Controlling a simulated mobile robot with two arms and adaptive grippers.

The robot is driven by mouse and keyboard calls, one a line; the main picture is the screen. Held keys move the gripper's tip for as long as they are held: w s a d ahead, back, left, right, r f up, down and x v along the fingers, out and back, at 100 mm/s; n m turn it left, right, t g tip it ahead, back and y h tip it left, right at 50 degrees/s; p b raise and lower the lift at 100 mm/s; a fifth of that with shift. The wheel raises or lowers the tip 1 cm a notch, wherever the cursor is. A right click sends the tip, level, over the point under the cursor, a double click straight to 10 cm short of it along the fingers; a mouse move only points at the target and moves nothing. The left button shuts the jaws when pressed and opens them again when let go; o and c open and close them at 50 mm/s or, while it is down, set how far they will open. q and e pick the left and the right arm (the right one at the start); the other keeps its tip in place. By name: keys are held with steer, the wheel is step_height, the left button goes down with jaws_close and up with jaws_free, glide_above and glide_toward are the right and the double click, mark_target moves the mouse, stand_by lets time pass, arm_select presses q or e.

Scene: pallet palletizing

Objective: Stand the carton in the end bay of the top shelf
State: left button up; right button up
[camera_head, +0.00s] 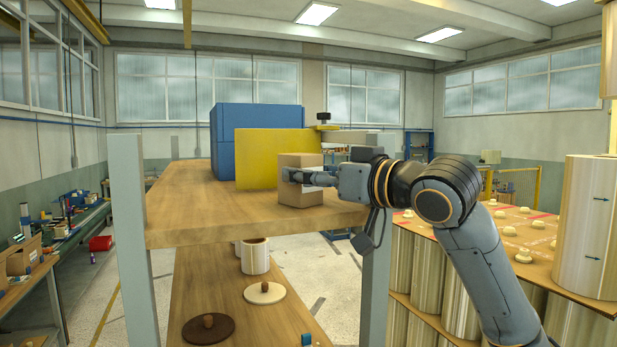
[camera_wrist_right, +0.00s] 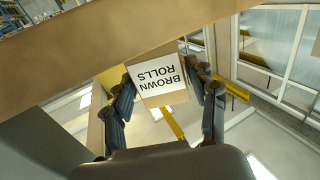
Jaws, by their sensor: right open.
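The small brown carton (camera_head: 300,198) stands upright at the right end of the top shelf (camera_head: 215,215), just right of the yellow block (camera_head: 262,150). Whether they touch I cannot tell. My right gripper (camera_head: 300,176) is at the carton, its fingers partly in front of it in the head view. In the right wrist view the carton (camera_wrist_right: 163,82) shows a white "BROWN ROLLS" label between the two spread fingers of the open gripper (camera_wrist_right: 165,92). My left gripper is not in view.
A blue box (camera_head: 255,122) stands behind the yellow block. The shelf's left part is bare. A grey post (camera_head: 376,290) rises near the right end. The lower board (camera_head: 235,300) holds a white cup-like roll and round lids. A stack of large rolls (camera_head: 585,225) stands right.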

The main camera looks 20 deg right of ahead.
steer(key=b+v, duration=0.5)
steer(key=v, duration=0.6)
steer(key=shift+s, duration=0.15)
